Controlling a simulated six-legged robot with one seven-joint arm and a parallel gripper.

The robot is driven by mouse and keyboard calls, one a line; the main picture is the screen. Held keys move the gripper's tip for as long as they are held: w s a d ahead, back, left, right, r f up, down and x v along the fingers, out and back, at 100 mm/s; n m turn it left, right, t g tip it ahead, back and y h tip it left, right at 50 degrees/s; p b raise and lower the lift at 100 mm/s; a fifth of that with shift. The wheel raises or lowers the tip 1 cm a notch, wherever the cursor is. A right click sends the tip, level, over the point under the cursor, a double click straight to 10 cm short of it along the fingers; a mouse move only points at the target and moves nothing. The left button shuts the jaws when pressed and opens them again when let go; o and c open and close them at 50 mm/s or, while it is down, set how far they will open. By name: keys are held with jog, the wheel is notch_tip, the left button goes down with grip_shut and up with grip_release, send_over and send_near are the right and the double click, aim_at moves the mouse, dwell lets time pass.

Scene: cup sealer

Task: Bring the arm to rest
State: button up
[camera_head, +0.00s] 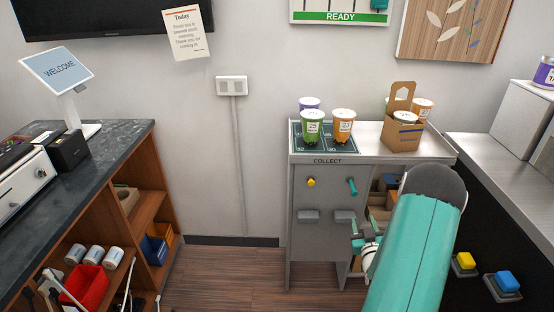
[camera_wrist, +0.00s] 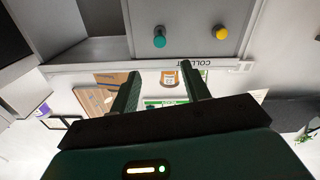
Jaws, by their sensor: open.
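My teal arm (camera_head: 415,250) reaches forward from the lower right of the head view. My gripper (camera_head: 362,238) shows only in part past the arm's left side, low before the collect counter (camera_head: 322,235). In the wrist view, my gripper (camera_wrist: 163,76) has two dark green fingers, spread apart with nothing between them. That view is upside down, with the counter front across its top and its teal knob (camera_wrist: 159,38) and yellow knob (camera_wrist: 221,32) beyond the fingertips. I cannot tell the exact gap between gripper and counter.
Lidded cups, one green (camera_head: 311,128) and one orange (camera_head: 343,126), stand on the collect mat. A cardboard carrier (camera_head: 403,130) stands to their right. A dark counter (camera_head: 118,145) with shelves is at left. Bare floor (camera_head: 225,275) lies between the counters.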

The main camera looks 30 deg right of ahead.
jog(key=w+a+r+n+g+y, duration=0.15)
jog(key=w+a+r, duration=0.25)
jog(key=a+r, duration=0.55)
jog(key=w+a+r+n+g+y, duration=0.1)
jog(key=w+a+r+g+y, duration=0.25)
jog(key=a+r, duration=0.65)
jog(key=s+a+r+g+y, duration=0.2)
jog(key=s+a+r, duration=0.1)
jog(key=s+a, duration=0.8)
jog(key=s+a+r+n+g+y, duration=0.1)
jog(key=s+a+r+g+y, duration=0.1)
jog(key=s+a, duration=0.9)
notch_tip(320, 180, up, 2)
jog(key=shift+a+r+g, duration=0.1)
jog(key=shift+a+g, duration=0.4)
jog(key=shift+a, duration=0.55)
jog(key=shift+s, duration=0.1)
